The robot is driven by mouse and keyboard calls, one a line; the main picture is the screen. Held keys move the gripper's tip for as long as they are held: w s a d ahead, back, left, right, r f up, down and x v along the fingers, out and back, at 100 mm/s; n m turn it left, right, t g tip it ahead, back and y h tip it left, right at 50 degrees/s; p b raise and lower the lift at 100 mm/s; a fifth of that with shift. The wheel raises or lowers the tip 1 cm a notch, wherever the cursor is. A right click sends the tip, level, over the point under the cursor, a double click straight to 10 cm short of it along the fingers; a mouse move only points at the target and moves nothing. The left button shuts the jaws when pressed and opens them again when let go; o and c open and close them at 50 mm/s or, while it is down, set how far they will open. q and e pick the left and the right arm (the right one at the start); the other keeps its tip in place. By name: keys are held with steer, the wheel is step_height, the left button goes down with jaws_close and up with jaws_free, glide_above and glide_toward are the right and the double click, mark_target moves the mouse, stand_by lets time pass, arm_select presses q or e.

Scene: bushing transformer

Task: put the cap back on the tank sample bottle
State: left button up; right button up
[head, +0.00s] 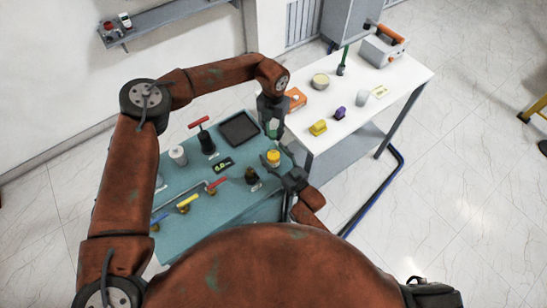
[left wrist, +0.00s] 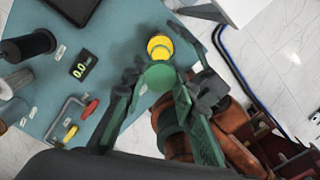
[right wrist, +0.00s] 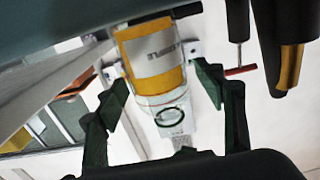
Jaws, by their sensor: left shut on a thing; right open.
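The sample bottle (head: 273,158) stands on the teal bench top near its right corner. It has a yellow body, and a label reading SAMPLE shows in the right wrist view (right wrist: 155,55), where it appears inverted. A green ring (right wrist: 170,117) shows by its clear neck end. My left gripper (head: 271,128) is shut on the round green cap (left wrist: 160,76), a short way above and behind the bottle in the head view. The cap and bottle look apart in the left wrist view. My right gripper (right wrist: 165,95) is open, its fingers on either side of the bottle; contact is unclear.
The teal bench (head: 180,230) also holds a red T-handle (head: 199,122), a dark tray (head: 239,128), a white cylinder (head: 178,155), a small display (head: 225,165) and coloured valve handles (head: 187,202). A white table (head: 335,120) with several small items stands to the right.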

steer(key=shift+c, duration=0.6)
jaws_close()
